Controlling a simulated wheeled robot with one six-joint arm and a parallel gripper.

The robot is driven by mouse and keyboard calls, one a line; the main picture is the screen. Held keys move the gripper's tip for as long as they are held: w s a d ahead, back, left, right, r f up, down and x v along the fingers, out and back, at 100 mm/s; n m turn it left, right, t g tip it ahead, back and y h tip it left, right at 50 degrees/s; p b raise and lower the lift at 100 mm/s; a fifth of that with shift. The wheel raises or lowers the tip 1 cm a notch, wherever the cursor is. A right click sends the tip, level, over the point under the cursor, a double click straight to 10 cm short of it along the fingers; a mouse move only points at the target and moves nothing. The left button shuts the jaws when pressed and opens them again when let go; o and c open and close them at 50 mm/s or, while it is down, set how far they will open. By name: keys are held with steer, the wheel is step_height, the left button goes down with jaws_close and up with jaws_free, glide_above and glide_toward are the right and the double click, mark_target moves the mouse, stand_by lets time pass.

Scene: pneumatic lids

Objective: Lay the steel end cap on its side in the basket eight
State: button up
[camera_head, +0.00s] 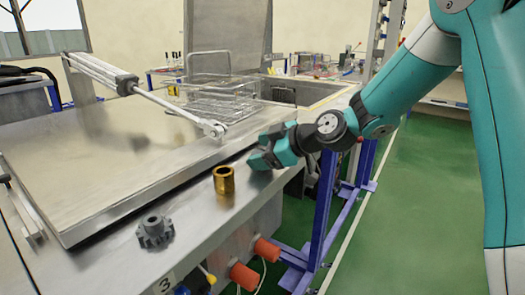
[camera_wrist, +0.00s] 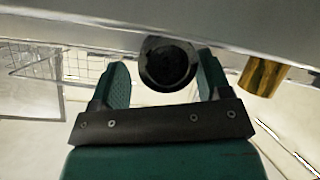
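A dark, round, hollow part, which looks like the steel end cap (camera_wrist: 168,65), is in the wrist view with its open round face toward the camera. My gripper (camera_head: 262,156) is low over the front edge of the steel bench in the head view, hiding the cap there. In the wrist view my gripper's fingers (camera_wrist: 162,82) are apart, one on each side of the cap; a gap shows on the left, and contact on the right is unclear. A wire basket (camera_head: 222,106) stands behind the bench lid; no number eight is readable on it.
A brass sleeve (camera_head: 224,181) stands on the bench just left of my gripper, with a grey gear (camera_head: 155,231) farther left. A large flat lid (camera_head: 110,150) with a pneumatic cylinder (camera_head: 100,72) covers much of the bench. Green floor (camera_head: 420,190) lies open to the right.

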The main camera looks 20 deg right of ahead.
steer(key=b+v, duration=0.1)
steer(key=v, duration=1.6)
steer(key=shift+s, duration=0.15)
steer(key=shift+d, duration=0.1)
steer(key=s+a+r+m+g+p, duration=0.2)
steer(key=s+a+g+p, duration=0.5)
steer(key=a, duration=0.5)
steer(key=s+a+r+m+g+h+p, duration=0.1)
steer(key=s+a+m+g+h+p, duration=0.1)
steer(key=s, duration=1)
steer(key=shift+s+a+m+g+h+p, duration=0.15)
steer(key=shift+a+m+g+h+p, duration=0.15)
steer(key=shift+a+m+h+p, duration=0.65)
steer(key=shift+d+r, duration=0.1)
steer(key=shift+d, duration=0.15)
